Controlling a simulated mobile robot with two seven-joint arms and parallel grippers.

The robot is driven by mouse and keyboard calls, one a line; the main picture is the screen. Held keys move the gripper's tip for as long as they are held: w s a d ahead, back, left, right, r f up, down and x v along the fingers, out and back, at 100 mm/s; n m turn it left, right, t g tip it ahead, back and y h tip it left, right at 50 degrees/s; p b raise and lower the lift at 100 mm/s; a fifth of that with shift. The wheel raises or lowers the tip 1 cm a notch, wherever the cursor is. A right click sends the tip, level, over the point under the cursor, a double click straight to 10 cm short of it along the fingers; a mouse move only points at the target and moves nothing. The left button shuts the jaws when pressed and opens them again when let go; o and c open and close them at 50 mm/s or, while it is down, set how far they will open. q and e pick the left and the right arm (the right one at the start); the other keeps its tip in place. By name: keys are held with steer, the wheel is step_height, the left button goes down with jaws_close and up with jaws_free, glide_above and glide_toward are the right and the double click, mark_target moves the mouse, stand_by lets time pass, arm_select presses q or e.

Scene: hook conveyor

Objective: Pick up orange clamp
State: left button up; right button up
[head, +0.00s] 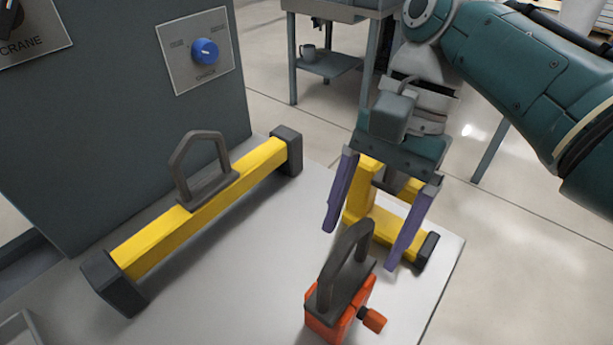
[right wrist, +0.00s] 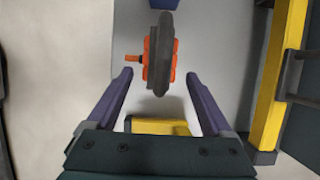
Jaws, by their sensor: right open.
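The orange clamp (head: 322,323) stands on the grey table at the bottom centre of the head view. It has a dark grey arched handle (head: 345,262) on top and an orange knob on its right side. My right gripper (head: 360,248) is open, with its two purple fingers pointing down, behind the clamp's handle. In the right wrist view the clamp (right wrist: 148,70) is ahead of the open fingers (right wrist: 162,75), roughly between their lines, with nothing held. My left gripper is in neither view.
A yellow bar with dark ends (head: 205,205) and a grey handle lies to the left on the table (head: 230,290). A yellow piece with a dark end (head: 370,215) stands behind the right gripper's fingers. A panel with a blue knob (head: 205,51) rises at the back left.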

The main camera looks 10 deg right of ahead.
mark_target(345, 276)
steer(key=b+x, duration=0.1)
steer(key=x, duration=0.4)
steer(key=shift+f, duration=0.45)
steer(key=shift+w, duration=0.1)
jaws_close()
steer(key=shift+r, duration=0.15)
stand_by(0.7)
